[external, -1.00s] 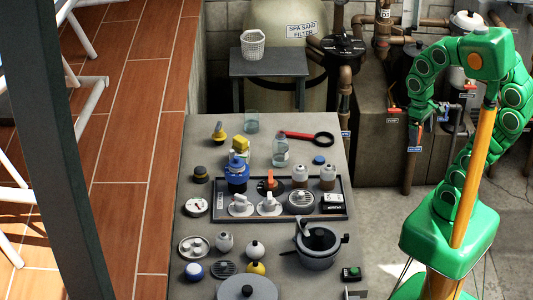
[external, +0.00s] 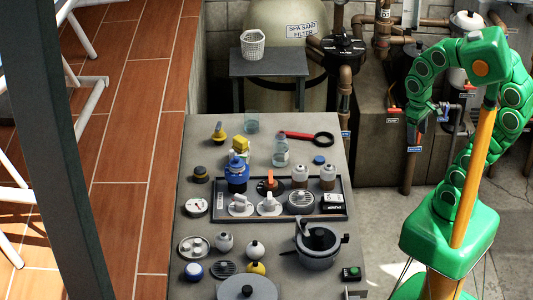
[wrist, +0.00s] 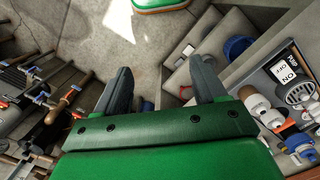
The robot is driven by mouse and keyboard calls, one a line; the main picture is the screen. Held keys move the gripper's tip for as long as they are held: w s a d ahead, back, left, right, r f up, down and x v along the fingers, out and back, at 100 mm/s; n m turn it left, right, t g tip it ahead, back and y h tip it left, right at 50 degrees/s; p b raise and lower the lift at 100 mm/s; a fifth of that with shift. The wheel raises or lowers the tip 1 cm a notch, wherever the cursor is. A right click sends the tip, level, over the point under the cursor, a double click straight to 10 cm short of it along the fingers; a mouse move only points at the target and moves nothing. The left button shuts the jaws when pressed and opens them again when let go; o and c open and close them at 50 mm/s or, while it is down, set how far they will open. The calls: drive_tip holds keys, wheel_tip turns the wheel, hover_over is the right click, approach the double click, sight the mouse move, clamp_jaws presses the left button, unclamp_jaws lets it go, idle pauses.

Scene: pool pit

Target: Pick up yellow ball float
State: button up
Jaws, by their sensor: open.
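A yellow ball (external: 256,268), likely the ball float, sits near the front of the grey bench (external: 177,235) in the external view. A round grey lid in front hides its lower part, and a white ball is just behind it. I cannot make it out in the wrist view. My gripper (wrist: 163,68) is open and empty in the wrist view, with its two dark fingers wide apart. In the external view, my arm's end hangs right of the bench, away from the yellow ball.
A dark tray (external: 340,213) with valves and fittings crosses the bench. A grey pot (external: 318,262) stands right of the yellow ball. A yellow stemmed piece (external: 218,134) and a yellow block (external: 240,143) lie farther back. Brown pipes (external: 345,85) stand behind.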

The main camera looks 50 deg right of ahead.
drive_tip(key=w+a+r+n+t+h, duration=0.1)
drive_tip(key=w+a+n+t, duration=0.2)
drive_tip(key=w, duration=1.2)
drive_tip(key=w+a+r+n+t, duration=0.1)
drive_tip(key=w+a+t, duration=0.3)
drive_tip(key=w, duration=1.1)
drive_tip(key=w+a+n+t+y, duration=0.25)
drive_tip(key=w+a, duration=0.25)
drive_tip(key=a, duration=0.4)
drive_tip(key=w+a+n+t+y, duration=0.25)
drive_tip(key=w+a, duration=0.25)
drive_tip(key=a, duration=0.3)
drive_tip(key=s+a+f+n+g+y, duration=0.25)
drive_tip(key=a+n+y, duration=0.25)
drive_tip(key=a, duration=1)
drive_tip(key=n+g+y, duration=0.4)
drive_tip(key=n+g, duration=0.3)
drive_tip(key=g, duration=0.6)
approach(257, 267)
drive_tip(key=shift+t, duration=0.25)
drive_tip(key=shift+r+x, duration=0.15)
drive_tip(key=shift+x, duration=1.55)
drive_tip(key=shift+r+x, duration=0.1)
drive_tip(key=shift+x, duration=1.55)
drive_tip(key=shift+w+a, duration=0.15)
drive_tip(key=c, duration=1.1)
